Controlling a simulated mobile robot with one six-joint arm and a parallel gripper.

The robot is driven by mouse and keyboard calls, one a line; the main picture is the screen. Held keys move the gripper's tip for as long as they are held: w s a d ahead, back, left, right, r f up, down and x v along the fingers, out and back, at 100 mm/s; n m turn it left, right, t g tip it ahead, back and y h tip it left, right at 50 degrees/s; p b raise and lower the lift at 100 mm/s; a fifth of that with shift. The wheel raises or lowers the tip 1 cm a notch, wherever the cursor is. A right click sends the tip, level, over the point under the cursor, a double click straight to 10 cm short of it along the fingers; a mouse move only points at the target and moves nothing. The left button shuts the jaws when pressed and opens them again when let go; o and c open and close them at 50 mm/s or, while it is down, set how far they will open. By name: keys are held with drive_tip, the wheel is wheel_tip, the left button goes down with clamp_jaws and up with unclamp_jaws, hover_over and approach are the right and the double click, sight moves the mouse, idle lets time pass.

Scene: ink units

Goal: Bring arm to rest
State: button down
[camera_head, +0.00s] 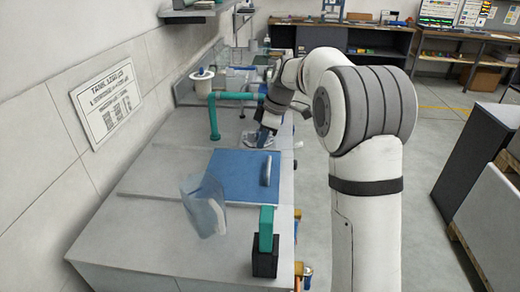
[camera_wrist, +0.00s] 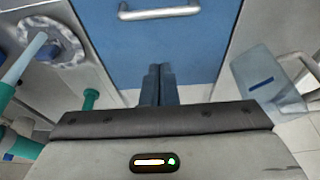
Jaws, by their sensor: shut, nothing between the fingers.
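My arm is white with dark grey joints and reaches forward over the grey bench (camera_head: 150,195) in the head view. My gripper (camera_head: 263,138) points down over the far part of the bench, just beyond the blue panel (camera_head: 232,175). In the wrist view my gripper (camera_wrist: 158,72) shows its two blue-grey fingers side by side, shut with nothing between them. The blue panel (camera_wrist: 185,55) with its metal handle (camera_wrist: 158,10) lies past the fingertips. I cannot tell the exact height of the fingertips above the bench.
A green pipe (camera_head: 214,115) rises left of my gripper. A green-and-black block (camera_head: 265,243) stands at the near bench edge. Open floor (camera_head: 425,235) lies right.

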drive_tip(key=s+d+r+m+h+p, duration=0.1)
drive_tip(key=s+d+r+m, duration=0.2)
drive_tip(key=s, duration=0.4)
drive_tip(key=s+d+r+m+h+p, duration=0.1)
drive_tip(key=s+d+r+m+p, duration=0.2)
drive_tip(key=s, duration=0.4)
drive_tip(key=s+d+f+m+t+h+p, duration=0.1)
drive_tip(key=s+d+f+m+t, duration=0.1)
drive_tip(key=s+m, duration=0.8)
drive_tip(key=s+d+f, duration=0.1)
drive_tip(key=s, duration=0.8)
drive_tip(key=shift+h, duration=0.3)
drive_tip(key=shift+f, duration=0.1)
